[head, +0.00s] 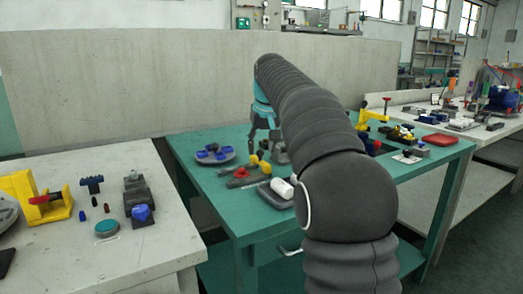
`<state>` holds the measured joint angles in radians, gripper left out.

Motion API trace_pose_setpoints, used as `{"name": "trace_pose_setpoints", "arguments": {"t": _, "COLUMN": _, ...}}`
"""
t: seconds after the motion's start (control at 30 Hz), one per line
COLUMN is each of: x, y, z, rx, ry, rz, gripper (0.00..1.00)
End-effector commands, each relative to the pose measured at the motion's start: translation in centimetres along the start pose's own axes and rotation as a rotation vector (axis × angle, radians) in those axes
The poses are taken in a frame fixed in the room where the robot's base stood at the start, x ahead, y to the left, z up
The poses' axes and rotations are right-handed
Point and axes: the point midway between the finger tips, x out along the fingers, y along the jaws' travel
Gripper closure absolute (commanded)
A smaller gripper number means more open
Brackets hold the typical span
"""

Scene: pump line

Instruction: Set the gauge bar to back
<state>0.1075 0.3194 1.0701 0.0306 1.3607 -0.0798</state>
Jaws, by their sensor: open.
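My gripper (262,148) points down over the green table (218,187), its jaws open. Just below it is a small yellow-handled piece (259,163). Left of that piece lies a red part on a flat base (241,173). I cannot tell from this view which thing is the gauge bar or how it is set. My dark, sleeved arm crosses the middle of the picture and hides part of the green table. Whether the gripper touches the yellow piece is too small to tell.
A grey dish with blue parts (214,153) is left of the gripper. A white cylinder on a dark tray (282,188) lies nearer. A yellow fixture (372,117) and a red block (440,139) stand right of my arm. The pale left table (165,245) holds several parts.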

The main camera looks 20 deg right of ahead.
Motion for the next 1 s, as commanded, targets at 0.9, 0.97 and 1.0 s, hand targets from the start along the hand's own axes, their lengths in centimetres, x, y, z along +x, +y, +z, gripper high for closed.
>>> {"name": "trace_pose_setpoints", "arguments": {"t": 0.9, "x": -10.1, "y": 0.1, "z": 0.0, "rx": 0.001, "ry": 0.002, "rz": 0.001, "gripper": 0.51}}
{"name": "trace_pose_setpoints", "arguments": {"t": 0.97, "x": -10.1, "y": 0.1, "z": 0.0, "rx": 0.001, "ry": 0.002, "rz": 0.001, "gripper": 0.51}}
{"name": "trace_pose_setpoints", "arguments": {"t": 1.0, "x": -10.1, "y": 0.1, "z": 0.0, "rx": 0.001, "ry": 0.002, "rz": 0.001, "gripper": 0.51}}
